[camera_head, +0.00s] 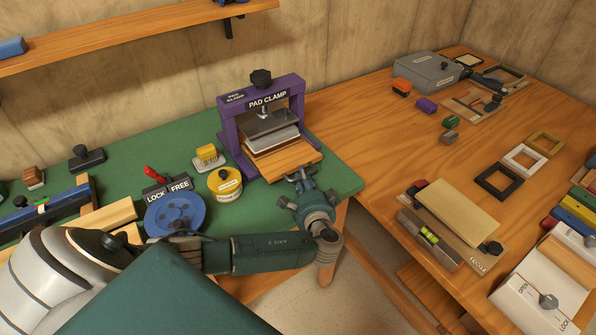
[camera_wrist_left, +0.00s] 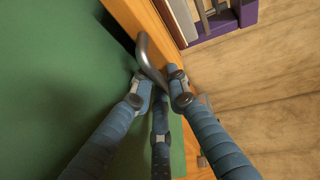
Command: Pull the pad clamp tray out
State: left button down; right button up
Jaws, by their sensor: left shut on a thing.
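The purple pad clamp (camera_head: 225,120) stands on the green mat, with a black knob on top and a dark press plate inside. Its wooden tray (camera_head: 285,161) sticks out at the front, with a pale block stack on its rear part under the plate. My left gripper (camera_head: 301,178) is at the tray's front edge. In the left wrist view, a grey metal bar handle (camera_wrist_left: 146,52) runs from the tray's wooden front (camera_wrist_left: 133,15) to between the fingers of my left gripper (camera_wrist_left: 158,88), which are shut on it. My right gripper is not in view.
The green mat (camera_head: 345,178) ends just right of the clamp. A yellow tin (camera_head: 225,185), a yellow block (camera_head: 207,158) and a blue LOCK/FREE dial (camera_head: 175,213) stand left of it. A wooden bench (camera_head: 370,120) with frames and tools lies to the right. Floor shows between.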

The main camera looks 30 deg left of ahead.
pick_arm(q)
jog(key=s+d, duration=0.3)
jog(key=d, duration=0.4)
jog(key=s+d, duration=0.3)
jog(key=d, duration=0.4)
jog(key=shift+d, duration=0.35)
jog(key=c, duration=1.7)
grip_release()
jog(key=v, duration=1.2)
jog(key=shift+s, duration=0.1)
